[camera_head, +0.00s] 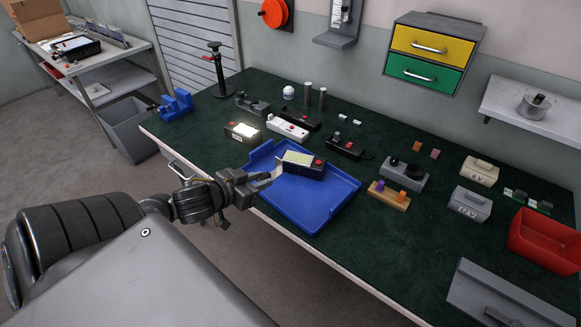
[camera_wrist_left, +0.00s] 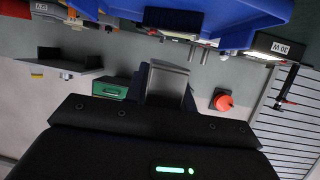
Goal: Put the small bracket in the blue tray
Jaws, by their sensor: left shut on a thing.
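The blue tray (camera_head: 328,206) lies on the front part of the green bench top. My left gripper (camera_head: 262,178) is over the tray's left side, shut on a small light-grey metal piece (camera_head: 277,171) that looks like the small bracket. In the left wrist view a grey bent piece (camera_wrist_left: 167,82) shows in front of the gripper body. The blue tray also shows at the top of that view (camera_wrist_left: 225,18). I cannot tell whether the bracket touches the tray. The gripper's fingertips are partly hidden. My right gripper is not in view.
A dark box with a pale panel and red button (camera_head: 304,165) is at the tray's back part, close beside the bracket. A 30 W lamp (camera_head: 243,132), white power strip (camera_head: 288,129) and black device (camera_head: 346,148) stand behind. A wooden block (camera_head: 389,196) stands right.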

